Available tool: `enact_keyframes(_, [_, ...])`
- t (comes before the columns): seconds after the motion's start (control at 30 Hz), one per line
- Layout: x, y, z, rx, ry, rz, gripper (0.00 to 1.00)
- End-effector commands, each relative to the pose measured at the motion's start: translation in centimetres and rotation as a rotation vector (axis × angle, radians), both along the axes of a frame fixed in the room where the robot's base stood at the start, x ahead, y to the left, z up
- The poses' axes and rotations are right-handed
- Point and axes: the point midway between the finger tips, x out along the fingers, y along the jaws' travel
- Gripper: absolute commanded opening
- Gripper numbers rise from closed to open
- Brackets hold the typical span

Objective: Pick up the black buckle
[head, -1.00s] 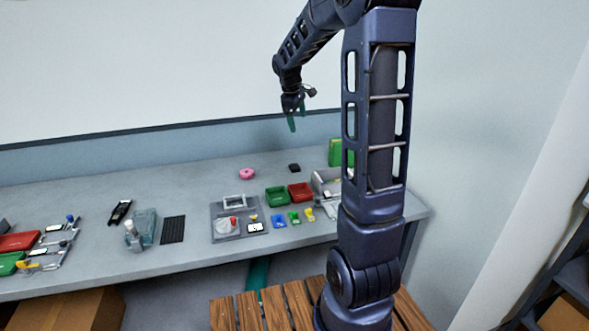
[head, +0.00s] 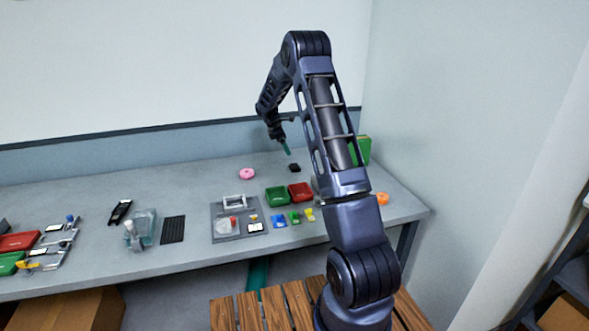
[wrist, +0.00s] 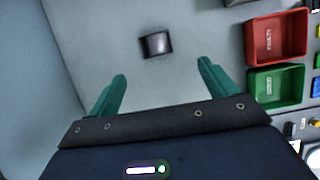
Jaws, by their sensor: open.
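The black buckle (head: 294,167) is a small dark block lying on the grey table near the back, behind the red bin. In the wrist view the buckle (wrist: 157,43) lies ahead of my fingertips, roughly centred between their lines. My gripper (head: 287,151) is above the table, close over the buckle in the head view. Its green fingers are spread apart and empty in the wrist view (wrist: 162,70). Nothing touches the buckle.
A red bin (wrist: 272,38) and a green bin (wrist: 276,87) stand to the right in the wrist view. A pink ring (head: 247,174) lies left of the buckle. A green box (head: 361,150) and an orange object (head: 382,198) are at right. Table around the buckle is clear.

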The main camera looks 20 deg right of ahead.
Motion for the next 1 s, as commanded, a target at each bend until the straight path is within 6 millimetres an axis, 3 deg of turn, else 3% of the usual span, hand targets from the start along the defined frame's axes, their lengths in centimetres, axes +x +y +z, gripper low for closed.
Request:
enact_keyframes(0.27, [0.7,-0.3,-2.1,-0.008,0.019,0.029,0.85])
enact_keyframes(0.57, [0.7,-1.9,-5.7,-0.008,0.019,0.029,0.85])
enact_keyframes(1.0, [1.1,-3.9,-9.1,-0.008,0.019,0.026,0.85])
